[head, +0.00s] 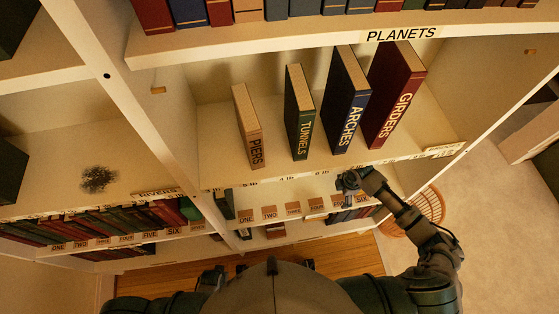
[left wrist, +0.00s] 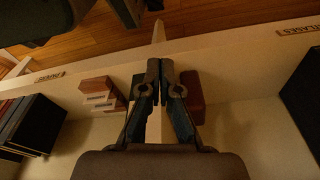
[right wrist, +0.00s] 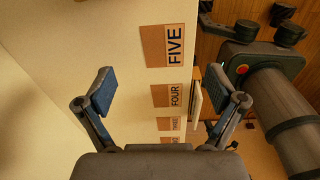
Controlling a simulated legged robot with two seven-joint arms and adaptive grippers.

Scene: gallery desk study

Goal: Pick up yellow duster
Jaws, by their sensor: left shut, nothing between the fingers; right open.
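I cannot make out a yellow duster in any view. A dark dusty patch (head: 98,179) lies on the left shelf in the head view. My right gripper (head: 350,182) is in front of the lower shelf edge, below the ARCHES and GIRDERS books. In the right wrist view my right gripper (right wrist: 165,90) is open and empty, with number labels behind it. In the left wrist view my left gripper (left wrist: 166,80) is shut and empty, over a pale shelf edge. A dark red block (left wrist: 192,98) shows behind its fingers; I cannot tell whether they touch.
Large books stand upright on the middle shelf: PIERS (head: 248,127), TUNNELS (head: 299,112), ARCHES (head: 345,100) and GIRDERS (head: 395,95). A wicker basket (head: 432,208) stands on the floor at right. A stepped stack of blocks (left wrist: 100,95) shows left of my left gripper.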

